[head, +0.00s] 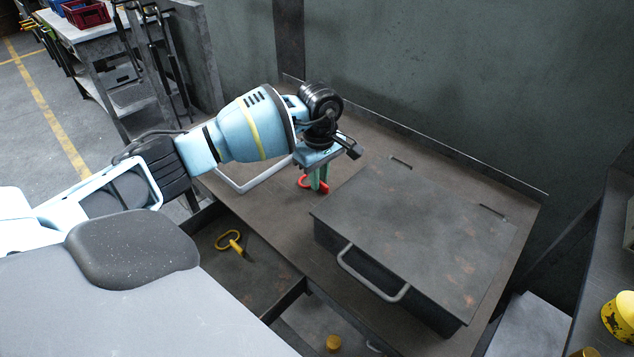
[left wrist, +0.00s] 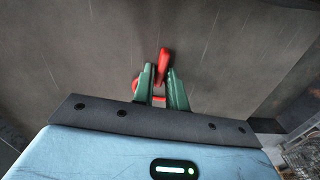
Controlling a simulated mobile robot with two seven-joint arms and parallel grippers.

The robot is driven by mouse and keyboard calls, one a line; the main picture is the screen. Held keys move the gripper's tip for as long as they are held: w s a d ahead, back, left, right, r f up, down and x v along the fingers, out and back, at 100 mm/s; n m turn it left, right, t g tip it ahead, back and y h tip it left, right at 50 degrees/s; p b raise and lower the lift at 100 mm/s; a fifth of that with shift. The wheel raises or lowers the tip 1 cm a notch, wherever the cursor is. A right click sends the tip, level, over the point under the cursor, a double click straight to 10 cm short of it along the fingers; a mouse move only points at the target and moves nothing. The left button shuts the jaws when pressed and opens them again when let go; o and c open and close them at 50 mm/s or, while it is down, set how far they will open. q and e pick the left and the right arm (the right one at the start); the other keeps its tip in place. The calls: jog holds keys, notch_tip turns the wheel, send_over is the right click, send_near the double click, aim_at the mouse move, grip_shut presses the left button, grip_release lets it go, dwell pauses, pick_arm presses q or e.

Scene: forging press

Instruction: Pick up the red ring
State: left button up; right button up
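The red ring (head: 304,182) is at the brown tabletop (head: 255,190), just left of the dark metal box. My left gripper (head: 318,180) points down at it, with its green fingers at the ring. In the left wrist view, a red part of the ring (left wrist: 161,66) fills the narrow gap between the green fingertips (left wrist: 160,76). More red shows outside the left finger and lower between the fingers. The fingers look shut on the ring. I cannot tell whether the ring still touches the tabletop. My right gripper is not in view.
The dark lidded box (head: 420,230) with a grey handle (head: 370,275) stands close right of my gripper. A wall (head: 430,90) rises behind the table. A yellow object (head: 230,241) lies in an open tray below. A yellow container (head: 620,317) stands at far right.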

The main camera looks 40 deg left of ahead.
pick_arm(q)
grip_shut()
jog(key=shift+r, duration=0.1)
jog(key=shift+r, duration=0.5)
notch_tip(320, 180, up, 2)
jog(key=shift+r, duration=0.15)
jog(key=s+a, duration=0.1)
jog(key=s, duration=0.4)
jog(key=s+a+r, duration=0.1)
jog(key=s, duration=0.3)
jog(key=s+b, duration=0.1)
jog(key=s, duration=0.4)
jog(key=shift+s+a+r, duration=0.15)
jog(key=shift+s+a, duration=0.15)
jog(key=shift+a, duration=0.1)
jog(key=shift+s+r, duration=0.1)
jog(key=shift+s, duration=0.5)
